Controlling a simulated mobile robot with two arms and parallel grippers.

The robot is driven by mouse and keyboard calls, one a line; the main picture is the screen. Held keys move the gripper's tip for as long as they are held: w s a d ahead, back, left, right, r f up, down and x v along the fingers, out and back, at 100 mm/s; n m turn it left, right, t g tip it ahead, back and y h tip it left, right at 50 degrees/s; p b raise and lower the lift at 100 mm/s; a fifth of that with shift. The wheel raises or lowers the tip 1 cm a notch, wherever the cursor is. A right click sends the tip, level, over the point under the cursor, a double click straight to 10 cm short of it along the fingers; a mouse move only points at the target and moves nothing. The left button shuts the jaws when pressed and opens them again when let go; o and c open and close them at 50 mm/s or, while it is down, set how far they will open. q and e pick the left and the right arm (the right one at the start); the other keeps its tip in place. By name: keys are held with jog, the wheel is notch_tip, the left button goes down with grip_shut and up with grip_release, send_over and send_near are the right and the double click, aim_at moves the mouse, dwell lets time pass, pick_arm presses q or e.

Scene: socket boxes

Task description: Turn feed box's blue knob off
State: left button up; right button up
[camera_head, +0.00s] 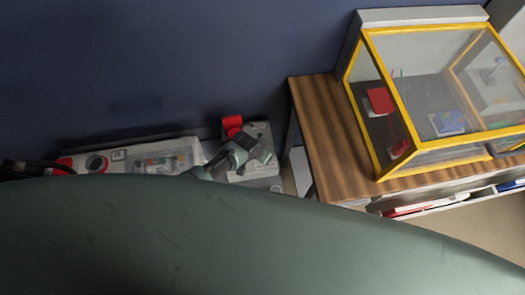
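A grey box (262,173) stands against the dark blue wall, left of the wooden table, with a red part (232,124) at its back. I cannot tell whether it is the feed box. No blue knob shows. A grey-green gripper (264,156), which seems to be my left one, reaches in from the left over this box and covers part of its top. Whether it touches the box, and whether its fingers are open, is too small to tell. My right gripper does not show.
A pale box (120,156) with a red round part and a clear cover stands to the left. A wooden table (318,128) with a yellow-framed clear case (378,150) stands at right. A large grey-green curved surface hides the lower view.

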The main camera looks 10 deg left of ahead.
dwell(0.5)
pick_arm(q)
jog(key=o, duration=1.4)
jog(key=shift+s+a+r, duration=0.1)
jog(key=shift+s+r, duration=0.05)
jog(key=shift+r, duration=0.35)
jog(key=shift+p+v, duration=0.85)
jog(key=shift+v, duration=2.55)
